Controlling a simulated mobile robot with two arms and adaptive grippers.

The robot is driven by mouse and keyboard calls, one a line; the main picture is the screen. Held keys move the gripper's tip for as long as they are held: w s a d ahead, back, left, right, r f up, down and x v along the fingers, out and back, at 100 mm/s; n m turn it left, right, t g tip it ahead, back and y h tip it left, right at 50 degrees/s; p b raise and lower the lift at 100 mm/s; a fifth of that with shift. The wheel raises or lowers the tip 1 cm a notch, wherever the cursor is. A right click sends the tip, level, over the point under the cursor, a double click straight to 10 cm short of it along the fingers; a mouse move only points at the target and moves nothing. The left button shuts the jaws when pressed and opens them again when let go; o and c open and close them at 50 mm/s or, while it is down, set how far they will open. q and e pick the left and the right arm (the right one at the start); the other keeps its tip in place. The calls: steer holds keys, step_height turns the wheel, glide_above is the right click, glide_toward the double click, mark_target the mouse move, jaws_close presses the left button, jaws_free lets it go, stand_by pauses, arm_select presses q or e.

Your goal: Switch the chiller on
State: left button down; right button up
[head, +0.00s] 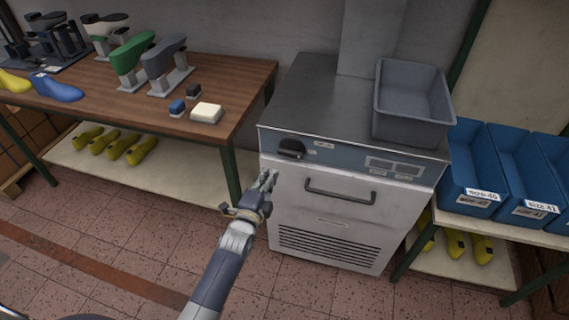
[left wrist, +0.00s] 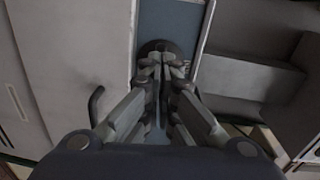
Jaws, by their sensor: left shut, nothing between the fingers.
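The chiller (head: 330,222) is a light grey metal cabinet with a blue-grey control strip (head: 345,160) along its upper front. A dark round knob (head: 291,148) sits at the left end of the strip, beside a small label. My left gripper (head: 268,178) is shut and empty, in front of the chiller's upper left, just below and left of the knob in the head view. In the left wrist view the knob (left wrist: 158,46) lies straight beyond the fingertips (left wrist: 160,62), which hide part of it. Whether they touch it I cannot tell. My right gripper is out of view.
A bar handle (head: 340,191) crosses the chiller's door. A grey bin (head: 412,100) stands on the chiller's top. A wooden table (head: 235,85) with shoe lasts and stands is on the left. Blue bins (head: 475,165) are on the right. The tiled floor in front is clear.

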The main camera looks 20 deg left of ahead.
mark_target(283, 141)
arm_select(q)
steer(key=shift+m+t, duration=0.4)
steer(key=w+r+b, duration=0.1)
steer(key=w, duration=0.2)
steer(key=w+r+b, duration=0.1)
steer(key=w+b, duration=0.1)
steer(key=w, duration=0.1)
steer(key=w+r+b, duration=0.1)
steer(key=w+b, duration=0.1)
steer(key=w, duration=0.1)
steer(key=shift+w+d+r, duration=0.1)
steer(key=shift+w+d, duration=0.1)
steer(key=shift+d, duration=0.05)
steer(key=shift+w+b, duration=0.55)
steer(key=shift+w+r, duration=0.1)
steer(key=shift+w, duration=0.15)
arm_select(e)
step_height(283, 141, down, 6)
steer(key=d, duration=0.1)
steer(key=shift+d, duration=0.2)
arm_select(q)
steer(key=shift+f+b, duration=0.55)
steer(key=shift+f, duration=0.1)
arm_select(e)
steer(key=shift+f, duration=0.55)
arm_select(q)
steer(key=shift+f, duration=0.15)
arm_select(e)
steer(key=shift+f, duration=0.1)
